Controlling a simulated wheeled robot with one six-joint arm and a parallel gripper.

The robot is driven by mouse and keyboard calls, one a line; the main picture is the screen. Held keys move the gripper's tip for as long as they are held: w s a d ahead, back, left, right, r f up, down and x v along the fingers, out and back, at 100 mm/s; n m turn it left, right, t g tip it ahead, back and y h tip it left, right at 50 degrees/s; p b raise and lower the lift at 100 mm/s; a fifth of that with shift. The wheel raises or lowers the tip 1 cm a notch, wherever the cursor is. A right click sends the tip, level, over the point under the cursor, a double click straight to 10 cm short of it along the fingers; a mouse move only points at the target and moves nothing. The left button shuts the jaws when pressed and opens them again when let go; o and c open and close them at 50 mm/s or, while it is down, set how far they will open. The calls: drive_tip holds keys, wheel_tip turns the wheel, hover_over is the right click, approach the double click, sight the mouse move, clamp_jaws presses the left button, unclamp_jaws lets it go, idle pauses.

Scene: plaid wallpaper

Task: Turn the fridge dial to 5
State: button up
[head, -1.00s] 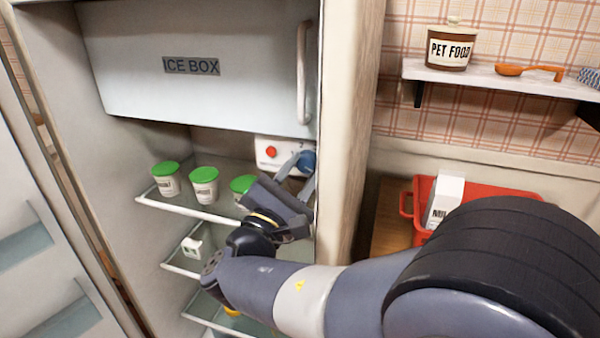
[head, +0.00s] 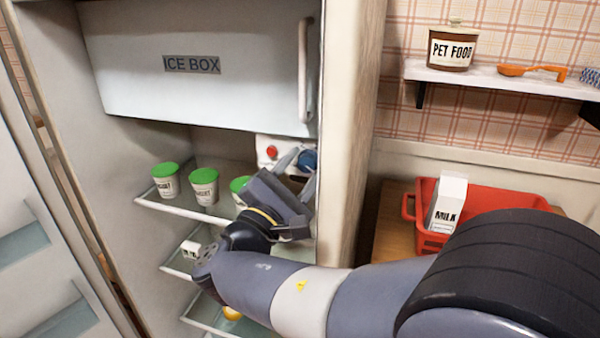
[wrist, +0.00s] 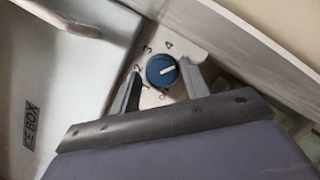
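The blue fridge dial (head: 308,160) sits on a white control panel (head: 268,143) under the ice box, at the right of the fridge interior. In the wrist view the dial (wrist: 157,76) has a white pointer mark aimed right and slightly up, past the printed 4. The numbers 2, 3 and 4 are readable; a 5 cannot be made out. My gripper (head: 298,174) is open, also in the wrist view (wrist: 161,73). Its fingertips lie on either side of the dial, with small gaps visible, and nothing is held.
A red button (head: 271,152) is left of the dial. The ice box (head: 190,95) is just above. Green-lidded tubs (head: 204,188) stand on the glass shelf below left. The fridge's right side wall (head: 345,130) is close beside my gripper.

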drive_tip(key=shift+o, duration=0.6)
drive_tip(key=v, duration=1.1)
drive_tip(key=shift+b, duration=0.45)
drive_tip(key=p+x, duration=0.1)
drive_tip(key=x, duration=1)
drive_tip(key=shift+n+p, duration=0.3)
drive_tip(key=shift+n, duration=0.3)
drive_tip(key=shift+f, duration=0.2)
